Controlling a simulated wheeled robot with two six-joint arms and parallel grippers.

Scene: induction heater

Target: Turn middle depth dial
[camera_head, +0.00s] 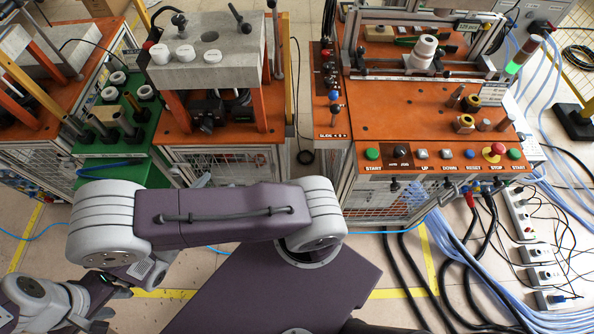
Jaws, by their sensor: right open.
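No label reading depth is legible, so I cannot tell which knob is the middle depth dial. The heater station's front panel has a small black knob (400,151) between a green start button (372,153) and the up button (422,154). A strip of small knobs (332,96) runs along its left edge, marked slide. White round knobs (185,53) sit on a grey block at the left station. My left gripper (112,304) is at the bottom left, far from these panels; its fingers are partly hidden and their opening is unclear. My right gripper is not in view.
An orange-topped station (400,115) stands at centre right, with metal posts and a red stop button (497,149). A green tray (122,142) with cylinders is at left. Black cables (480,245) and power strips (520,215) lie on the floor at right.

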